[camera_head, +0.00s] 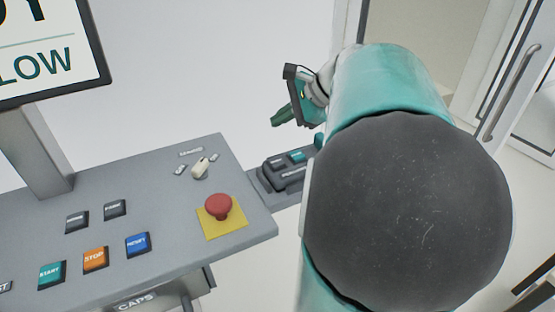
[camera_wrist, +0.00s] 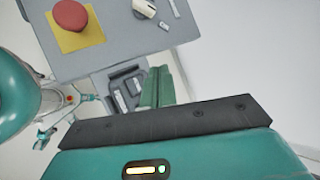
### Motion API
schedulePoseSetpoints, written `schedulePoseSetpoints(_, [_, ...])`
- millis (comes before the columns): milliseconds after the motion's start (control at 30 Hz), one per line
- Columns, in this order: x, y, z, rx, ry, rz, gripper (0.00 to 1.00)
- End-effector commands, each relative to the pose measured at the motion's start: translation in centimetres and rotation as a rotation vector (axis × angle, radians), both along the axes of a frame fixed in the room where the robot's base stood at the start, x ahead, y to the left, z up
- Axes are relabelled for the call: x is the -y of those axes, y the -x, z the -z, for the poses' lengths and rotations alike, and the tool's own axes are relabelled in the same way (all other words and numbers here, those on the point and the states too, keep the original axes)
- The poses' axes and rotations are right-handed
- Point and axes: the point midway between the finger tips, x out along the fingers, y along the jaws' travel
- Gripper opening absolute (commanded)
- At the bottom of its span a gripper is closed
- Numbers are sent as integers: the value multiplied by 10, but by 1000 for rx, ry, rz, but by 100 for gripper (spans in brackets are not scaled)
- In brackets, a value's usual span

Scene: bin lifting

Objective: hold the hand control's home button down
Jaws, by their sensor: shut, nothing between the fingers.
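The hand control (camera_head: 283,170) is a dark unit with a teal button and other small buttons. It sits in a grey holder at the right end of the console, partly hidden by my arm. In the wrist view, the hand control (camera_wrist: 125,88) lies just left of my fingers. Its labels are too small to read, so I cannot tell which button is home. My gripper (camera_head: 279,119) is shut and empty, with green fingers above the hand control and apart from it in the head view. In the wrist view, my gripper (camera_wrist: 158,78) partly covers the area beside the hand control.
The grey console (camera_head: 150,185) carries a red emergency knob (camera_head: 218,207) on a yellow plate, a pale selector switch (camera_head: 200,167) and several push buttons. A screen (camera_head: 45,48) stands at upper left. A door with a handle (camera_head: 515,85) is at right.

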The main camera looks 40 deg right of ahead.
Motion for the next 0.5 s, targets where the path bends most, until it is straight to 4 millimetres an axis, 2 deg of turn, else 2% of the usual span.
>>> schedulePoseSetpoints(167, [1,1,11,-1,0,3,0])
schedulePoseSetpoints(500, [4,4,56,-2,-2,5,0])
